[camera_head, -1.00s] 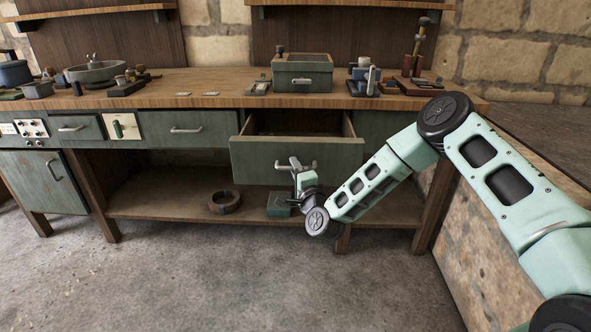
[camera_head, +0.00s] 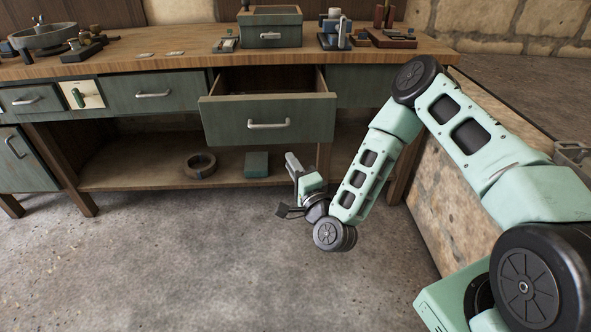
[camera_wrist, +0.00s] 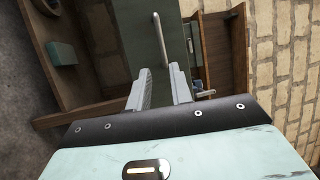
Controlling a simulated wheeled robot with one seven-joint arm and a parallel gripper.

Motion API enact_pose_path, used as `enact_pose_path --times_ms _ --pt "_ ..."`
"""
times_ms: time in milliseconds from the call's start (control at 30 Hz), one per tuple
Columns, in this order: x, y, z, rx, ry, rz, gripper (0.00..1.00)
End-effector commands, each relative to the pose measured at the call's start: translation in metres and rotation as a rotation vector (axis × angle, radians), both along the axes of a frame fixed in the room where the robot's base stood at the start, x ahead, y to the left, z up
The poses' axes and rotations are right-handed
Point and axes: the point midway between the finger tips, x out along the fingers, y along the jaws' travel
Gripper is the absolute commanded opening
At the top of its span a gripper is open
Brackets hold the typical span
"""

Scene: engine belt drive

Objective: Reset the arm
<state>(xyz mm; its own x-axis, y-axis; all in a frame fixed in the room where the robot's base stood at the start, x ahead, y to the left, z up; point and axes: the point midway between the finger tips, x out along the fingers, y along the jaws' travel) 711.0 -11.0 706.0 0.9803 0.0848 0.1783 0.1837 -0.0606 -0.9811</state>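My gripper (camera_head: 291,168) is in front of the workbench, below and to the right of the open drawer's handle. In the wrist view my gripper (camera_wrist: 160,88) has its two fingers apart with nothing between them. The drawer (camera_head: 225,123) is pulled out, with its metal handle (camera_head: 268,125) bare and apart from the fingers. The handle also shows in the wrist view (camera_wrist: 160,38), beyond the fingertips.
The workbench (camera_head: 190,66) bears a green box (camera_head: 270,28) and several tools. On its lower shelf (camera_head: 130,178) lie a ring-shaped part (camera_head: 199,165) and a small green box (camera_head: 256,165). The floor in front is clear.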

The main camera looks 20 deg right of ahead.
Motion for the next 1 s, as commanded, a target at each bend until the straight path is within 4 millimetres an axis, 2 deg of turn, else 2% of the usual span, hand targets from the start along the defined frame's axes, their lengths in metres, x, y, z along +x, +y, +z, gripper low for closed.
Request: enact_pose_path --times_ms 200,700,767,833,1000 --pt "-0.014 -0.002 -0.003 0.001 0.000 -0.001 0.21" --pt "-0.013 0.001 -0.001 -0.009 0.002 0.009 0.21" --pt "-0.012 0.009 0.001 -0.038 0.011 0.040 0.21" --pt "-0.008 0.024 0.005 -0.101 0.036 0.104 0.21" --pt "-0.009 0.083 0.015 -0.380 0.136 0.349 0.21"
